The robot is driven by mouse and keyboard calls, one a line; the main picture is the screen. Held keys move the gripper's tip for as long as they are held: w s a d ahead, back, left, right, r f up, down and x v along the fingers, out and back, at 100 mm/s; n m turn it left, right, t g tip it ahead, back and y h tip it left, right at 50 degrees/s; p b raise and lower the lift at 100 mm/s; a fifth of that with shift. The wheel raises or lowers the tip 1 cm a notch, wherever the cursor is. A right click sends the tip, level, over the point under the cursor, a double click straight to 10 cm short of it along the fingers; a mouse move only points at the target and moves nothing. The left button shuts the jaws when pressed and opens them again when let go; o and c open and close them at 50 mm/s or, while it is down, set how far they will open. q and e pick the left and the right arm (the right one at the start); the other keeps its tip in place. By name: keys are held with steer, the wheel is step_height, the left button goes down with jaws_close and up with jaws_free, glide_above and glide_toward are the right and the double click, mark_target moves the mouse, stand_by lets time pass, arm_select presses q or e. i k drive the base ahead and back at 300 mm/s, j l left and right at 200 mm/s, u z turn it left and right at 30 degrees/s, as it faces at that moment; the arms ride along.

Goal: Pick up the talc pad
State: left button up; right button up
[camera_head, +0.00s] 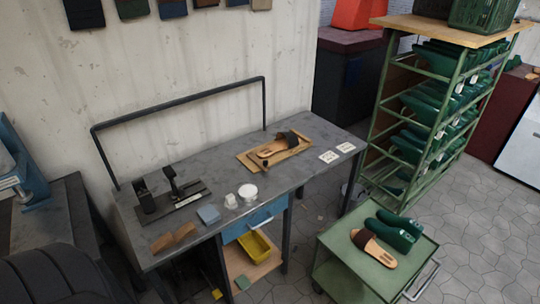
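The grey workbench (300,176) stands in the middle of the view. A white round pad-like thing (247,191) lies near its front edge, with a small whitish piece (231,201) just left of it. A flat light-blue square pad (209,213) lies further left. I cannot tell for certain which of these is the talc pad. All rest on the bench top, apart from one another. Neither of my grippers is in view.
A black fixture (172,199) and brown pieces (174,238) are at the bench's left. A wooden board (246,162) bears a sandal (276,149). White cards (328,157) lie at right. A green cart (342,270) and a shoe rack (375,139) stand further right.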

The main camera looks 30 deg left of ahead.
mark_target(231, 204)
steer(key=u, duration=1.3)
